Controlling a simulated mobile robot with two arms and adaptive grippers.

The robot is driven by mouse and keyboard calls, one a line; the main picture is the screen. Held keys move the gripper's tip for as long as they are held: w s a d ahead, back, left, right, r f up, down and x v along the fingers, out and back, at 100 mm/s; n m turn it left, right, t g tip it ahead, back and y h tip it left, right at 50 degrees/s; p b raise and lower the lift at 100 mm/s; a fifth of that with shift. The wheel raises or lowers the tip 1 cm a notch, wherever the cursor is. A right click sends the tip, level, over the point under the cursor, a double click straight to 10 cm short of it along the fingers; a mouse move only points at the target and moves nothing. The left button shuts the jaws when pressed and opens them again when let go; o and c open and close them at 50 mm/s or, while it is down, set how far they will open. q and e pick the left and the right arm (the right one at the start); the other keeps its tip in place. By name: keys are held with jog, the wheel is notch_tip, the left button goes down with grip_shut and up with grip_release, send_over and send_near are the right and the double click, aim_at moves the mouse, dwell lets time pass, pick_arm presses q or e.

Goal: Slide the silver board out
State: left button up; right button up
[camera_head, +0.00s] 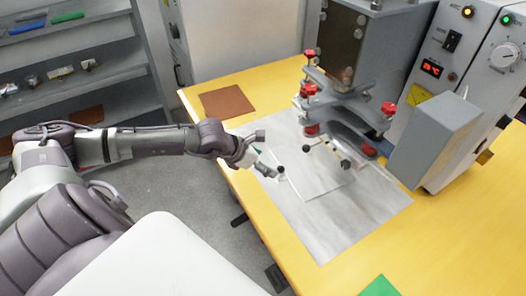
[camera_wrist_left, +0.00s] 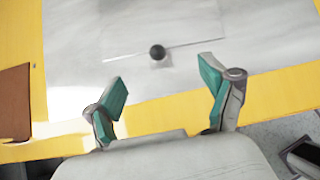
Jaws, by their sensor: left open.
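The silver board (camera_head: 322,176) is a thin, pale grey plate lying on a larger grey sheet (camera_head: 335,228) under the press. In the left wrist view the board (camera_wrist_left: 185,18) has a straight near edge with a dark round knob (camera_wrist_left: 157,52) at its middle. The knob also shows in the head view (camera_head: 278,169). My left gripper (camera_head: 266,155) is open and empty at the table's left edge. In the left wrist view its teal-padded fingers (camera_wrist_left: 163,80) are spread, with the knob beyond and between the tips. My right gripper is not in view.
The grey press (camera_head: 345,110) with red knobs stands over the board's far side. A control box (camera_head: 470,80) stands at the right. A brown square (camera_head: 226,101) and a green piece (camera_head: 380,287) lie on the yellow table (camera_head: 265,215). Grey shelves (camera_head: 110,75) stand at the left.

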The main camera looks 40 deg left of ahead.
aim_at(278, 169)
pick_arm(q)
jog(key=b+x, duration=0.1)
jog(key=x, duration=0.1)
jog(key=b+x, duration=0.2)
jog(key=x, duration=0.1)
jog(key=b+x, duration=0.2)
jog(key=x, duration=0.1)
jog(key=shift+a+f, duration=0.15)
jog(key=shift+a, duration=0.2)
jog(key=shift+b+x, duration=0.95)
jog(key=shift+b, duration=0.15)
grip_shut()
jog(key=shift+s, duration=0.1)
jog(key=shift+s+a+y+p, duration=0.2)
jog(key=shift+s+y+p, duration=0.15)
jog(key=shift+s, duration=0.8)
